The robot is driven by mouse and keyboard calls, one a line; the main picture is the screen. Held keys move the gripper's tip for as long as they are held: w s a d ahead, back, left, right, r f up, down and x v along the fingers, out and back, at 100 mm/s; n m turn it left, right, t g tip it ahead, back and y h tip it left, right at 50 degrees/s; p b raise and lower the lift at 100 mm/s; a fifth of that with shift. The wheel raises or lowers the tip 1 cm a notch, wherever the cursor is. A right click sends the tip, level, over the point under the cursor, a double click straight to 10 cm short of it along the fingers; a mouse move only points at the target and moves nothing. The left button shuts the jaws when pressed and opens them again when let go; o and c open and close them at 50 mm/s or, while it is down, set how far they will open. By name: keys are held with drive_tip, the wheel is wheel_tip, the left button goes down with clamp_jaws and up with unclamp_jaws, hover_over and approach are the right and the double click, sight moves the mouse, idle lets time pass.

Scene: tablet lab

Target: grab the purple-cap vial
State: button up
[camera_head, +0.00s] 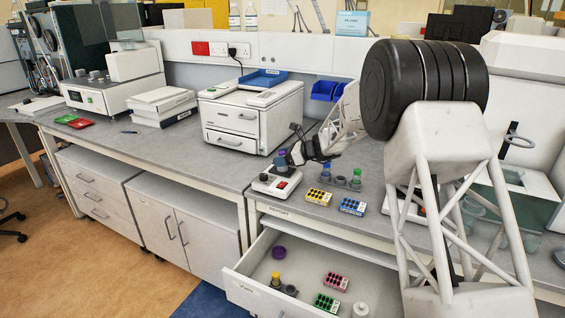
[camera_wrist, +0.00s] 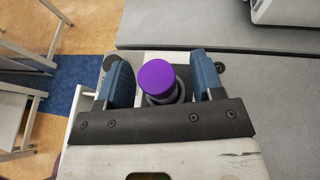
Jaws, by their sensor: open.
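The purple-cap vial (camera_wrist: 158,82) shows from above in the wrist view, its round purple cap between my two blue fingers. A dark grey ring or body shows just below the cap. My gripper (camera_wrist: 165,80) is open, with a finger on each side of the cap and visible gaps between them. In the head view my gripper (camera_head: 283,157) is over a small white device with a red switch (camera_head: 276,182) at the bench's front edge. There the fingers largely hide the vial, and its lower part cannot be made out.
A yellow rack (camera_head: 318,197) and a blue rack (camera_head: 352,206) stand right of the device, with green- and blue-topped vials behind. Below, an open drawer (camera_head: 243,285) holds a purple round item (camera_head: 278,252), pink and green racks and a yellow-topped vial. A white machine (camera_head: 250,118) stands behind.

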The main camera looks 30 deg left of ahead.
sight(282, 152)
idle(0.4)
drive_tip(key=c, duration=1)
drive_tip(key=shift+r, duration=0.1)
drive_tip(key=shift+r, duration=0.7)
wheel_tip(282, 152, up, 2)
drive_tip(key=shift+r, duration=0.15)
drive_tip(key=s+d, duration=0.3)
drive_tip(key=s, duration=0.1)
drive_tip(key=s+d, duration=0.3)
drive_tip(key=s, duration=0.1)
drive_tip(key=s+d+r, duration=0.1)
drive_tip(key=s+d, duration=0.2)
drive_tip(key=s, duration=0.1)
drive_tip(key=shift+s+d+r, duration=0.1)
drive_tip(key=shift+s+d, duration=0.25)
drive_tip(key=shift+d, duration=0.05)
